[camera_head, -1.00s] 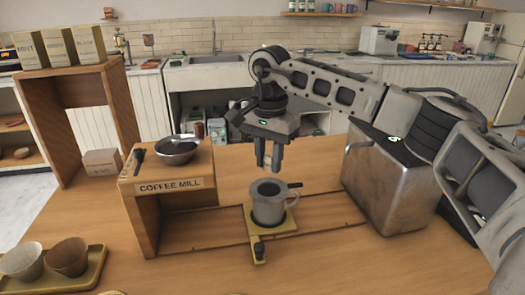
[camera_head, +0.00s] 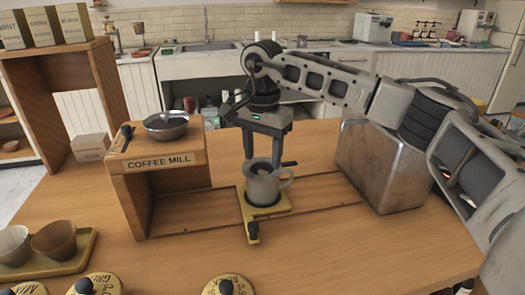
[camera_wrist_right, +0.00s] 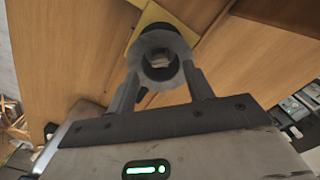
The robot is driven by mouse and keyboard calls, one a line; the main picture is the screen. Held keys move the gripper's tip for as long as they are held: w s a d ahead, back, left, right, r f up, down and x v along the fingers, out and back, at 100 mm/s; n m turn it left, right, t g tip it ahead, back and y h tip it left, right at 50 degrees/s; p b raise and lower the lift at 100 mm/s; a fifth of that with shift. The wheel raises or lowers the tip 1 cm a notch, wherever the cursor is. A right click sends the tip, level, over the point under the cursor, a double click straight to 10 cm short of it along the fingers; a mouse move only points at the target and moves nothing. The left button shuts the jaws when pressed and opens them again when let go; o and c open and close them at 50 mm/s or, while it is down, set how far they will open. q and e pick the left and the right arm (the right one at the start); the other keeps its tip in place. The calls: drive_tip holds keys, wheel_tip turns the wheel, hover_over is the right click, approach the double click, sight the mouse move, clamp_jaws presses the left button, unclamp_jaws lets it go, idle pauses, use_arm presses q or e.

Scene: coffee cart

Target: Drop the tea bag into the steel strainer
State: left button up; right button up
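A grey mug (camera_head: 268,187) stands upright on a yellow stand (camera_head: 248,215). A dark strainer handle (camera_head: 289,163) sticks out over its rim; the strainer's bowl is mostly hidden in the mug. My right gripper (camera_head: 264,157) points down just above the mug, with its fingers apart. In the right wrist view the open fingers (camera_wrist_right: 162,68) lie on either side of the mug (camera_wrist_right: 160,36). A small pale patch (camera_wrist_right: 160,61) shows inside the mug's opening, probably the tea bag. I cannot tell whether it touches the strainer. My left gripper is out of view.
A wooden coffee mill (camera_head: 160,162) with a metal bowl (camera_head: 167,127) stands left of the mug. A steel box (camera_head: 378,168) stands to the right. Cups (camera_head: 54,241) sit on a tray at front left. Round labelled lids (camera_head: 228,287) lie along the front edge.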

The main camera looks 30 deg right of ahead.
drive_tip(key=shift+r, duration=0.1)
wheel_tip(320, 180, up, 16)
drive_tip(key=shift+p, duration=0.3)
drive_tip(key=shift+s+f, duration=0.1)
drive_tip(key=shift+f, duration=0.1)
